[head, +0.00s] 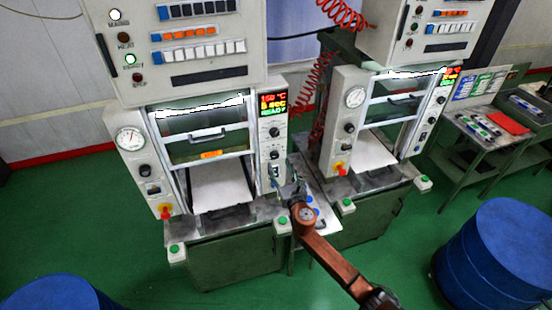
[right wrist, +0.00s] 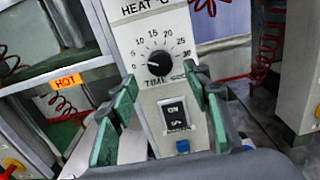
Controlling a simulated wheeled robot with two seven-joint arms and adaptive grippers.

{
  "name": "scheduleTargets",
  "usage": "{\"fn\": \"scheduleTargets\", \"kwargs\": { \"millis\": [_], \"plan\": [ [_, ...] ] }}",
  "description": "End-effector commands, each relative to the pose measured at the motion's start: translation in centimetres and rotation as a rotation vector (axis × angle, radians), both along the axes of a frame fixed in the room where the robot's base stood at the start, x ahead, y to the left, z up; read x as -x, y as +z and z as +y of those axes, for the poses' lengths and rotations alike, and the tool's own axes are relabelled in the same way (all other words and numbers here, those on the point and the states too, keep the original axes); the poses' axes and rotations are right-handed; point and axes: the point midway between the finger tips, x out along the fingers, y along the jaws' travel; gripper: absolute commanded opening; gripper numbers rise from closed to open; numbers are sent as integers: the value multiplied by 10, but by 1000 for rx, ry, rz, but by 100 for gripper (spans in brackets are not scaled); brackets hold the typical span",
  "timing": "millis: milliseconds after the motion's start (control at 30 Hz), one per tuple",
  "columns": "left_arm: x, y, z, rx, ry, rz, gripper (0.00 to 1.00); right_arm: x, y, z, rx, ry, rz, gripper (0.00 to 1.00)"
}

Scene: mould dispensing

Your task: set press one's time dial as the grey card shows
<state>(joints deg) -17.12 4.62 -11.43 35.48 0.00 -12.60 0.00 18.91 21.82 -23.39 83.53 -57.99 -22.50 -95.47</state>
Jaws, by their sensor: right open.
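Press one is the left press (head: 210,135). Its time dial, a black knob (right wrist: 159,63) with a scale from 0 to 30, shows in the right wrist view; its pale pointer mark seems to face left, towards the low numbers. In the head view the dial (head: 274,155) is the lower knob on the right panel. My right gripper (right wrist: 160,82) is open, its green-padded fingers either side of the panel around the dial's height, apparently not touching the knob. It also shows in the head view (head: 287,187). My left gripper is out of view. I cannot make out a grey card.
Below the dial is a black rocker switch (right wrist: 174,113). A lit display (head: 273,104) tops the panel. The second press (head: 385,125) stands close on the right. A blue drum (head: 500,250) stands at the lower right. The green floor in front is largely clear.

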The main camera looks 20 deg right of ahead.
Motion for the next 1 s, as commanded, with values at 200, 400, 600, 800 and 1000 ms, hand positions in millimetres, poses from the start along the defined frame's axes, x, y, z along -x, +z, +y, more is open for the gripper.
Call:
{"fn": "scheduleTargets", "kwargs": {
  "millis": [200,400,600,800,1000],
  "plan": [
    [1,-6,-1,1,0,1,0,-36,-1,1,-4,-2,0,45],
    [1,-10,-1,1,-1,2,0,-53,0,2,-5,-2,1,45],
    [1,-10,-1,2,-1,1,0,-55,-1,2,-5,-1,2,45],
    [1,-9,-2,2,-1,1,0,-55,0,1,-6,-1,1,38],
    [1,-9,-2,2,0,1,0,-55,0,1,-6,-2,1,25]
  ]
}}
